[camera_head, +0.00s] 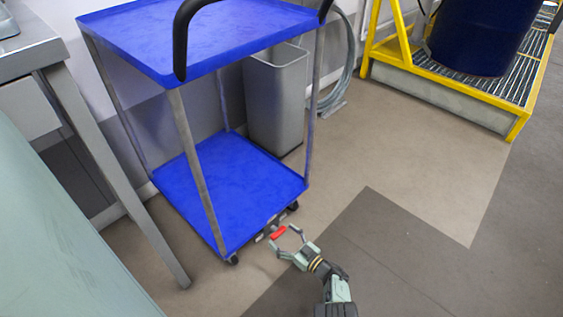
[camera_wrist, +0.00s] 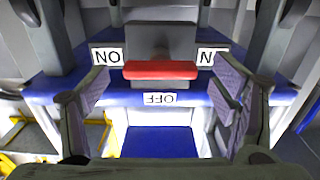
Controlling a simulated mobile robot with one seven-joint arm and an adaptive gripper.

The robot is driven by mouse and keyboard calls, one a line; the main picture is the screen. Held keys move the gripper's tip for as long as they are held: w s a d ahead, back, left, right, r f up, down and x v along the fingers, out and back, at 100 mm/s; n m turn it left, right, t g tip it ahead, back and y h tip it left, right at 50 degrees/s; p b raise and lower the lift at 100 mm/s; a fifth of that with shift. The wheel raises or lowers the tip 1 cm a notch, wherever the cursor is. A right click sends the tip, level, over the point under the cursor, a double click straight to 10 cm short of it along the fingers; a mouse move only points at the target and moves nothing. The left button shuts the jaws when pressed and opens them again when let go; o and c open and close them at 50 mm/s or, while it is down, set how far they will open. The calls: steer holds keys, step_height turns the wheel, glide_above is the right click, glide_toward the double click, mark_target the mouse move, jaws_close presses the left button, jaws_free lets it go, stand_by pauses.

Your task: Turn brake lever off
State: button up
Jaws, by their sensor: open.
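The brake lever (camera_head: 278,232) is a small red-ended pedal on the lower front edge of the blue cart (camera_head: 235,180). In the wrist view its red bar (camera_wrist: 160,70) sits on a dark grey arm, between two white ON labels, with a white OFF label (camera_wrist: 159,97) beside it. The labels appear upside down. My gripper (camera_head: 289,237) is open at the cart's lower edge, close to the lever. In the wrist view its two padded fingers (camera_wrist: 160,98) stand on either side of the red bar, apart from it. Nothing is held.
A grey bin (camera_head: 276,100) stands behind the cart. A grey metal table (camera_head: 30,45) is at the left. A yellow-framed platform (camera_head: 440,95) with a dark blue drum (camera_head: 480,35) is at the upper right. The floor right of my gripper is clear.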

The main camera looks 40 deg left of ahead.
steer(key=shift+a, duration=0.55)
steer(key=c, duration=1.2)
steer(key=shift+o, duration=0.2)
